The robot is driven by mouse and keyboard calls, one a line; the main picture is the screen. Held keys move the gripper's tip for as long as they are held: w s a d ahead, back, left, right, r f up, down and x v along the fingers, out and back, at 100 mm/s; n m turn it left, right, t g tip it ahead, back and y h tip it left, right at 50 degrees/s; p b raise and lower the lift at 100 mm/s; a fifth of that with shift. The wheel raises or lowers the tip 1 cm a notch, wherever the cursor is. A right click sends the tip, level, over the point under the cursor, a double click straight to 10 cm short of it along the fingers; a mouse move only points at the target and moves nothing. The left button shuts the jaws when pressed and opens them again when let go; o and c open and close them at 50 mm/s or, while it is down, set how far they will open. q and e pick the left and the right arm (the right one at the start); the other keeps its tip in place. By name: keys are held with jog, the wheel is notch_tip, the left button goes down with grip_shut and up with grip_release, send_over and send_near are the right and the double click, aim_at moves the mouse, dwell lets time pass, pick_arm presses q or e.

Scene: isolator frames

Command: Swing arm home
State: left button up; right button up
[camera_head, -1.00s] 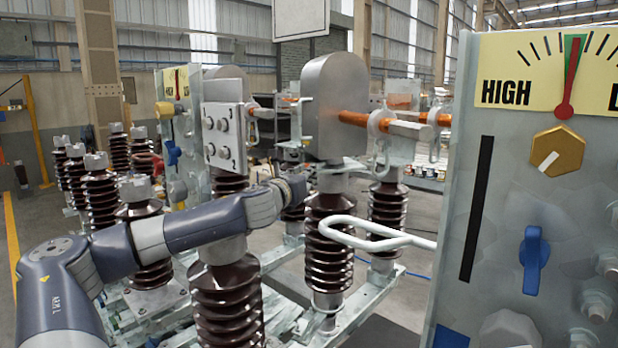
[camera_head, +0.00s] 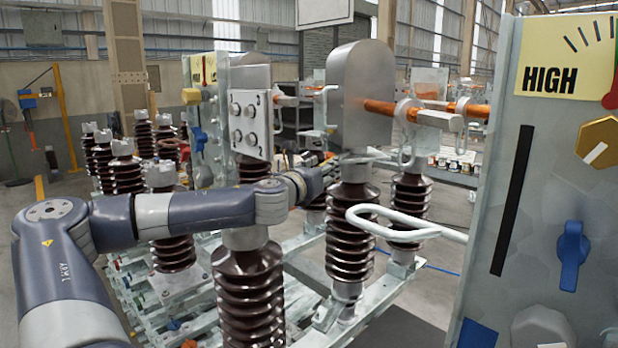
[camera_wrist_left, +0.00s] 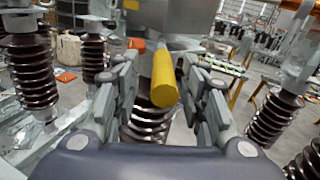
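The swing arm is not clearly identifiable. A yellow rod-like handle (camera_wrist_left: 163,80) shows in the left wrist view, below a grey metal block, its rounded end toward me. My left gripper (camera_wrist_left: 163,98) has its two fingers apart, one on each side of the handle, with visible gaps and no clear contact. In the head view my left gripper (camera_head: 316,182) reaches in from the left, its fingers small and partly hidden, near the ribbed brown insulators. My right gripper is not in view.
A grey panel (camera_head: 535,170) marked HIGH, with a gold knob (camera_head: 600,142) and blue handle (camera_head: 570,255), stands close on the right. A white looped bar (camera_head: 400,226) juts from its side. Brown insulators (camera_head: 248,295) stand under my left arm. Open floor lies far left.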

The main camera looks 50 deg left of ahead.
pick_arm(q)
jog(key=v, duration=0.8)
jog(key=shift+s, duration=0.1)
